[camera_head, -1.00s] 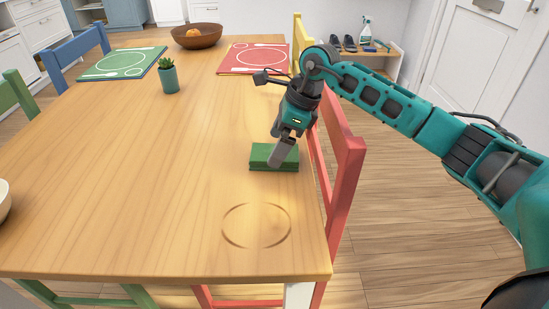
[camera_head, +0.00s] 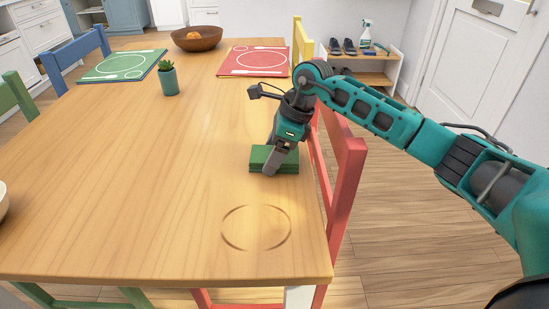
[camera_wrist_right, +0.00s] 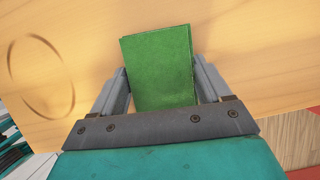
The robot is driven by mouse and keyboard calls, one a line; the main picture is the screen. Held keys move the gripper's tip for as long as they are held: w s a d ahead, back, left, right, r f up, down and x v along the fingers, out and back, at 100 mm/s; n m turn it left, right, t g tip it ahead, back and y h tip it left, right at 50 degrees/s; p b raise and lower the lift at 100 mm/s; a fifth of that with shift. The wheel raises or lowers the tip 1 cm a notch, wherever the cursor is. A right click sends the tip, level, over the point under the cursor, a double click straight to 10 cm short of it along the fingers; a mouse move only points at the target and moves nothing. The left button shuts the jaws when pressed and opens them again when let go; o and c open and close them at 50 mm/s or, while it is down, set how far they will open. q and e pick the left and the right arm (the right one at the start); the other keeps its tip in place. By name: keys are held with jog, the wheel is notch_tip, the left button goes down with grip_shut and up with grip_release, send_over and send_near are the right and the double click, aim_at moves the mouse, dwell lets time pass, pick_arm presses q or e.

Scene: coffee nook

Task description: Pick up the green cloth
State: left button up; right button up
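The green cloth (camera_head: 289,167) lies folded in a flat block on the wooden table, near its right edge. My right gripper (camera_head: 268,171) is down at the cloth and hides part of it in the head view. In the right wrist view the cloth (camera_wrist_right: 158,62) lies between the two fingers of my right gripper (camera_wrist_right: 160,85). The fingers are spread to either side of it, and a narrow gap seems to show on the left. My left gripper is not in view.
A red chair (camera_head: 347,175) stands close against the table's right edge, beside my right arm. A ring mark (camera_head: 256,247) is on the table in front of the cloth. A potted plant (camera_head: 168,80), placemats and a bowl (camera_head: 197,38) are farther back. The table's middle is clear.

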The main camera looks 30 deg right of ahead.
jog(key=c, duration=0.5)
notch_tip(320, 180, up, 20)
jog(key=p, duration=0.4)
jog(key=shift+r, duration=0.1)
jog(key=shift+c, duration=0.2)
jog(key=o, duration=0.4)
jog(key=shift+c, duration=1.4)
